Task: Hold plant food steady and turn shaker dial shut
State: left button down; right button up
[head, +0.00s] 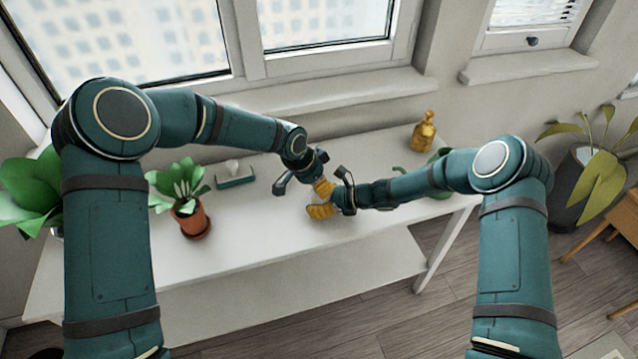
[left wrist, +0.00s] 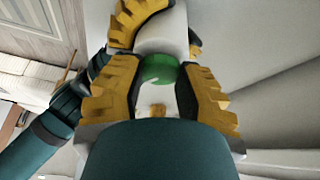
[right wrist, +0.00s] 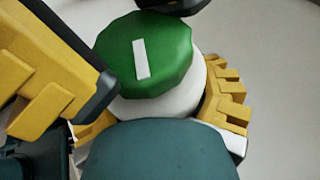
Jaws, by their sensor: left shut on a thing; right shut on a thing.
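The plant food shaker is a white container (right wrist: 185,106) with a green dial (right wrist: 145,55) bearing a white bar mark. My right gripper (head: 322,200) is shut on the container body; its yellow fingers flank the white body in the right wrist view. My left gripper (left wrist: 158,88) is shut on the green dial, with a yellow finger on each side of it in the left wrist view. The two grippers meet above the white table (head: 265,225). In the head view the grippers largely hide the shaker.
A potted plant (head: 188,210) and a small teal tray (head: 236,179) stand left of the grippers. An amber bottle (head: 424,131) stands at the back right. A plant behind my right forearm is partly hidden. The front middle of the table is clear.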

pick_arm(q)
jog(key=shift+s+a+f, duration=0.1)
jog(key=shift+f, duration=0.1)
pick_arm(e)
jog(key=shift+a+r, duration=0.1)
pick_arm(q)
jog(key=c, duration=0.7)
grip_release()
jog(key=shift+c, duration=0.2)
jog(key=shift+r, duration=0.1)
jog(key=shift+a+r, duration=0.1)
jog(key=shift+r, duration=0.35)
jog(key=v, duration=1.1)
jog(key=shift+a, duration=0.1)
pick_arm(e)
jog(key=o, duration=1.5)
